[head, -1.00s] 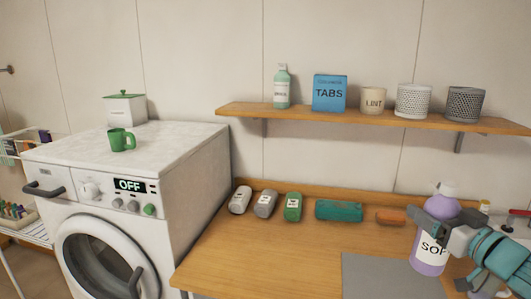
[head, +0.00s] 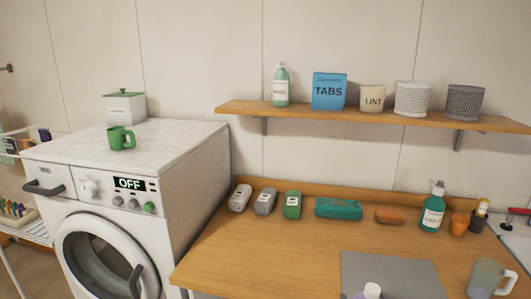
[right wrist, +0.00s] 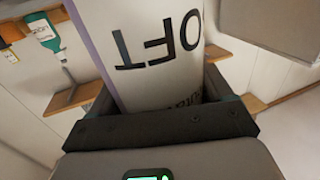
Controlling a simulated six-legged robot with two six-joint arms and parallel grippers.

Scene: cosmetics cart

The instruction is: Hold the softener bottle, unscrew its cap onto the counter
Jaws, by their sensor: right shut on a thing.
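The softener bottle (right wrist: 150,65) fills the middle of the right wrist view, with a white label whose letters appear upside down. My right gripper (right wrist: 158,98) is shut around its body, with dark jaws on both sides. In the head view only the top of the softener bottle shows at the bottom edge, with its pale cap (head: 372,288) in front of the grey mat. The rest of the bottle is cut off there. The wooden counter (head: 290,250) lies behind it. My left gripper is not in view.
The counter's left part is clear.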

